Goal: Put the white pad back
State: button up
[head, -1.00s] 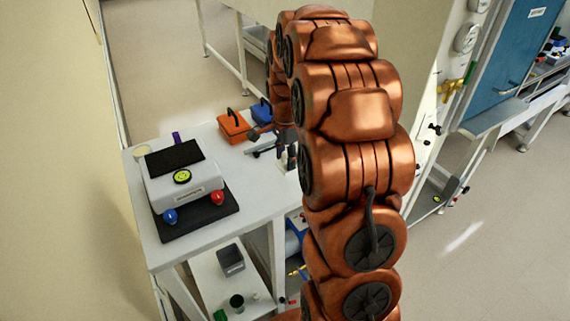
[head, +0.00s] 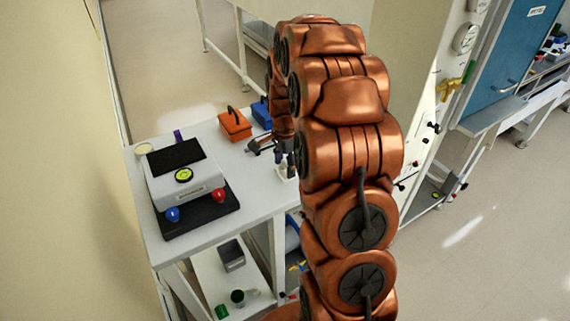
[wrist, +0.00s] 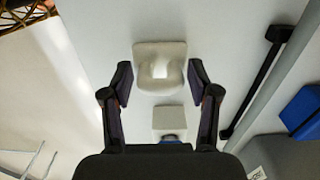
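In the wrist view a white, squarish pad (wrist: 174,47) with a raised, rounded middle lies on a pale surface. My gripper (wrist: 160,74) is open, with one dark finger on each side of the pad's near part. I see gaps between the fingers and the pad, so it is not gripped. In the head view my gripper (head: 286,157) is low over the right part of the white table, partly hidden by my copper arm. A small whitish piece shows under it there, too hidden to identify surely.
A second pale block (wrist: 168,119) with a blue end lies nearer my palm. A black bar (wrist: 253,85) lies to the right. On the table (head: 240,190) stand a white device (head: 205,178) on a dark mat, an orange box (head: 234,125) and a blue box (head: 262,114).

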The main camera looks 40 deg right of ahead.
aim_at(285, 161)
jog(key=shift+o, duration=0.9)
jog(key=shift+r, duration=0.25)
notch_tip(285, 161, up, 11)
jog(key=b, duration=0.3)
jog(key=s+a+r+n, duration=0.2)
jog(key=s+a+n, duration=0.7)
jog(key=s+a, duration=0.45)
jog(key=s+a+f+n, duration=0.1)
jog(key=s+a+n, duration=0.1)
jog(key=s, duration=0.3)
jog(key=s+a+f+n+g, duration=0.1)
jog(key=s+a+f+n, duration=0.1)
jog(key=s, duration=0.4)
jog(key=s+a+f+n, duration=0.1)
jog(key=s+a+n, duration=0.2)
jog(key=s+n, duration=0.3)
jog(key=shift+a+f+g, duration=0.15)
jog(key=shift+f+g, duration=0.25)
